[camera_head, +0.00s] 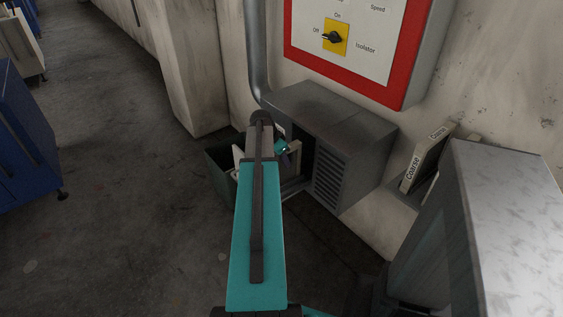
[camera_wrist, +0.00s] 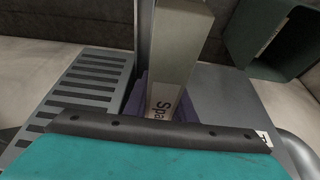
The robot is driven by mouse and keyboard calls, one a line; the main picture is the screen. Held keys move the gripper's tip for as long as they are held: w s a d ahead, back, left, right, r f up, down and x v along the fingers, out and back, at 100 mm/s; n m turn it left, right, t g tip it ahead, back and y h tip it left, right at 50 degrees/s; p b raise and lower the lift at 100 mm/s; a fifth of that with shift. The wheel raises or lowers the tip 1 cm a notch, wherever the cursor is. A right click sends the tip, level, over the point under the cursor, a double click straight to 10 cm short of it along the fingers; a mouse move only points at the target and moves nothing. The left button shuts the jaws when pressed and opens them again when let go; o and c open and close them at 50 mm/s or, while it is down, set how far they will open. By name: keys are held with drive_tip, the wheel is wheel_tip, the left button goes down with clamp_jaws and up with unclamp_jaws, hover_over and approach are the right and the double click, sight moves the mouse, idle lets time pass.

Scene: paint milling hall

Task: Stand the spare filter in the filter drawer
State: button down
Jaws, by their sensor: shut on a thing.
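The spare filter (camera_wrist: 178,45) is a pale, flat block with a label whose visible letters read "Spa". In the wrist view it stands between the purple fingers of my gripper (camera_wrist: 160,100), which are shut on it. In the head view my gripper (camera_head: 286,152) is mostly hidden behind my arm, in front of the grey wall housing (camera_head: 330,115). A dark green open box (camera_head: 222,172), which may be the filter drawer, is left of the housing. It also shows at upper right in the wrist view (camera_wrist: 250,38). I cannot tell whether the filter touches anything below.
The housing has a louvred front (camera_head: 330,180). A red-framed isolator panel (camera_head: 340,35) hangs above it. Filters marked "Coarse" (camera_head: 425,165) lean on the right. A large grey metal body (camera_head: 510,220) fills the lower right. Floor (camera_head: 120,200) to the left is clear, with a blue cabinet (camera_head: 25,130) beyond.

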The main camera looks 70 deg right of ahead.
drive_tip(key=shift+f, duration=0.3)
drive_tip(key=c, duration=1.5)
unclamp_jaws()
drive_tip(key=shift+r, duration=0.1)
drive_tip(key=v, duration=1.3)
drive_tip(key=shift+s+d, duration=0.15)
drive_tip(key=shift+d, duration=0.05)
drive_tip(key=shift+r, duration=0.2)
